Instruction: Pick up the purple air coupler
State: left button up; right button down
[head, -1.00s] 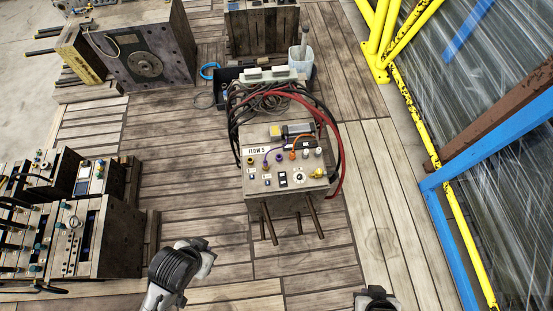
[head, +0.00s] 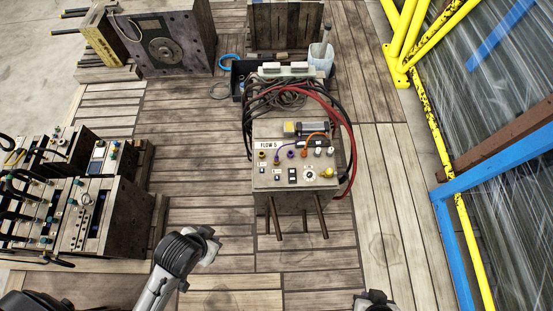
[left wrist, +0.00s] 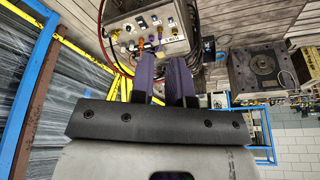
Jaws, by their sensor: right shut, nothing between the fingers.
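The grey FLOW 5 control box (head: 282,182) stands in the middle of the head view. The box also shows upside down in the left wrist view (left wrist: 150,32). My left gripper (left wrist: 160,75) is open and points towards the panel, with a gap between its fingers and nothing seen in it. My right gripper (head: 375,299) is shut and empty at the bottom edge of the head view, apart from the box.
An orange hose (head: 312,136), a yellow fitting (head: 327,172) and several knobs crowd the panel. Red and black hoses (head: 345,130) loop behind and beside the box.

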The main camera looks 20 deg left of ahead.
pick_arm(q)
jog(key=o, duration=0.7)
